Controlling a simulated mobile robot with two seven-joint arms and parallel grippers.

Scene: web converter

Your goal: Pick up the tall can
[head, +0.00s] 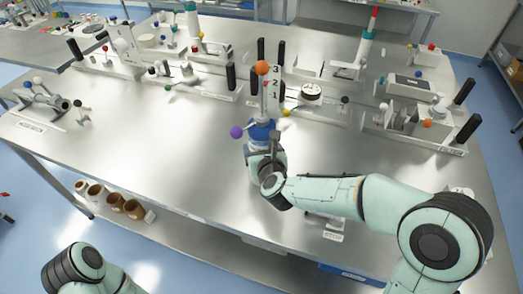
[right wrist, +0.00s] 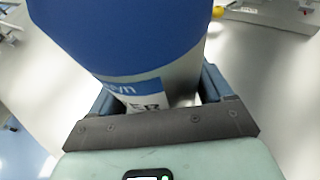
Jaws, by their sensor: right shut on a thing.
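The tall can (head: 262,131), blue with a white label, is upright near the middle of the steel table in the head view. In the right wrist view the can (right wrist: 125,40) fills the upper middle, and its lettering is partly cut off. My right gripper (head: 262,147) has its fingers around the can, one on each side, and is shut on it. The gripper (right wrist: 165,98) hides the lower part of the can. I cannot tell whether the can touches the table. My left arm shows only at the lower left edge of the head view; its gripper is out of view.
A purple ball (head: 237,132) is just left of the can. A white post with an orange ball (head: 262,67) and a numbered strip (head: 275,84) stand behind it. Fixtures with black posts (head: 466,127) line the back and right. The table's left front is clear.

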